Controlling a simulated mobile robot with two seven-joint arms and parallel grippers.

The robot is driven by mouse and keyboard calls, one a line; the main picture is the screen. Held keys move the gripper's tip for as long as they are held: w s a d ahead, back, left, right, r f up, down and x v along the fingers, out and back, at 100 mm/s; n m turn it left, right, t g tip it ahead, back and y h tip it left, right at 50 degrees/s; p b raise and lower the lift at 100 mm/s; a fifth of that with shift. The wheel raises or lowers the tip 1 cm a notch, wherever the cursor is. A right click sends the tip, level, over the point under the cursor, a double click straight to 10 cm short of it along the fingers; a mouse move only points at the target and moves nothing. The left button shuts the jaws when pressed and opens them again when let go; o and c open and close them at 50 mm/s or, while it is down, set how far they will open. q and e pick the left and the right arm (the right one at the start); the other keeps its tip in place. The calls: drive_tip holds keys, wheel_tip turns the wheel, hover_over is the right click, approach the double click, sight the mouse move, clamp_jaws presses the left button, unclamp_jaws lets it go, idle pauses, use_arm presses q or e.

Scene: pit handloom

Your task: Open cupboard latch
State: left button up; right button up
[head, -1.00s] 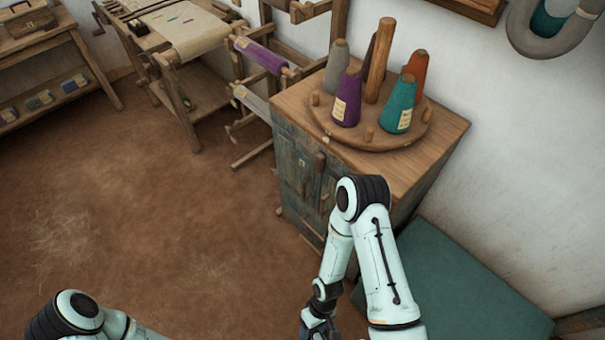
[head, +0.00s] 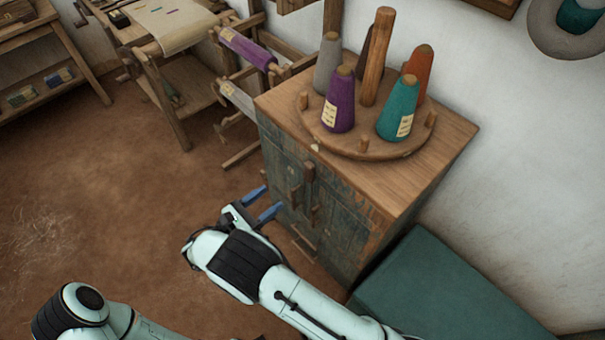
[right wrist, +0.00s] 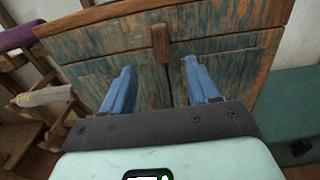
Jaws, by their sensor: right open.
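The cupboard (head: 340,225) has worn blue-green doors and a wooden top. Its latch, an upright wooden bar (head: 309,173), sits at the top middle of the front, where the two doors meet. It also shows in the right wrist view (right wrist: 160,43), upright, beyond the gap between my fingers. My right gripper (head: 262,204) is open and empty, with blue fingers pointing towards the cupboard front. It is lower than the latch in the head view and appears apart from it. My left gripper is out of view; only part of my left arm shows.
A round stand (head: 360,140) with several yarn cones is on the cupboard top. A green box (head: 440,290) stands against the cupboard's right side. A loom frame (head: 165,90) is at the back left. The floor (head: 110,200) left of the cupboard is clear.

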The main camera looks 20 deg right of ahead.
sight(307, 170)
drive_tip(key=x, duration=1.3)
drive_tip(key=shift+w+d+p, duration=0.15)
drive_tip(key=shift+p, duration=0.25)
drive_tip(key=shift+c, duration=0.3)
drive_tip(key=c, duration=1)
